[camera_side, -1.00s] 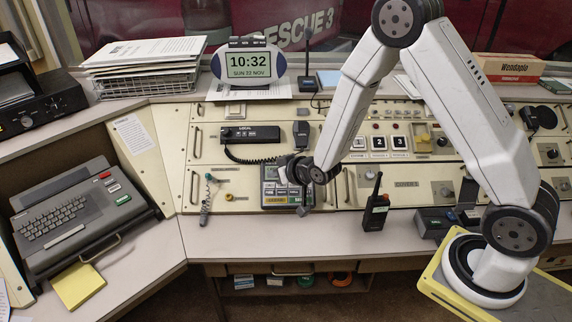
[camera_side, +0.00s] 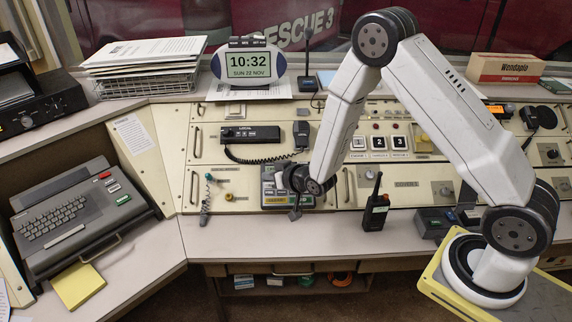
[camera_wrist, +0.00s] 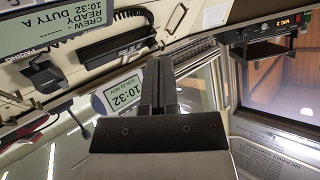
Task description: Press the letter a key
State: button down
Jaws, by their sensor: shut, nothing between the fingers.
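A grey keyboard machine (camera_side: 85,215) stands on the desk at the far left. Its rows of small dark keys (camera_side: 53,216) face up, too small to read letter by letter. My gripper (camera_side: 294,214) is shut and empty, well to the right of that keyboard. It hangs in front of a small grey terminal (camera_side: 271,186) on the console and partly hides it. In the wrist view my shut fingers (camera_wrist: 158,68) show in the middle. The terminal's display (camera_wrist: 40,30) reads "CREW READY 10:32 DUTY A" there. The keyboard does not show in the wrist view.
A black radio (camera_side: 376,209) stands upright right of my gripper. A corded handset unit (camera_side: 249,135) is behind it. The clock (camera_side: 248,63) and a paper tray (camera_side: 143,72) stand on the shelf. A yellow pad (camera_side: 78,286) lies before the keyboard. The desk front between is clear.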

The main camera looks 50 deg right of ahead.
jog(key=shift+w+d+f, duration=0.55)
jog(key=shift+f, duration=0.65)
jog(key=shift+w+d+f, duration=0.55)
jog(key=shift+f, duration=0.6)
jog(key=shift+w+d+f, duration=0.55)
jog(key=shift+f, duration=0.65)
jog(key=shift+w+d+f, duration=0.25)
jog(key=shift+f, duration=0.35)
dwell(0.4)
jog(key=shift+r, duration=0.15)
jog(key=shift+s+a+r, duration=0.25)
jog(key=shift+r, duration=0.2)
jog(key=shift+r, duration=0.15)
dwell(0.4)
jog(key=shift+s+a+r, duration=0.3)
jog(key=shift+s+r, duration=0.05)
jog(key=shift+r, duration=0.3)
jog(key=shift+s+a+r, duration=0.3)
jog(key=shift+a+r, duration=0.05)
jog(key=shift+r, duration=0.3)
jog(key=shift+s+a+r, duration=0.3)
jog(key=shift+s+r, duration=0.05)
jog(key=shift+r, duration=0.3)
notch_tip(320, 180, up, 8)
send_over(272, 193)
jog(key=s+a, duration=0.2)
jog(key=shift+s+a, duration=0.15)
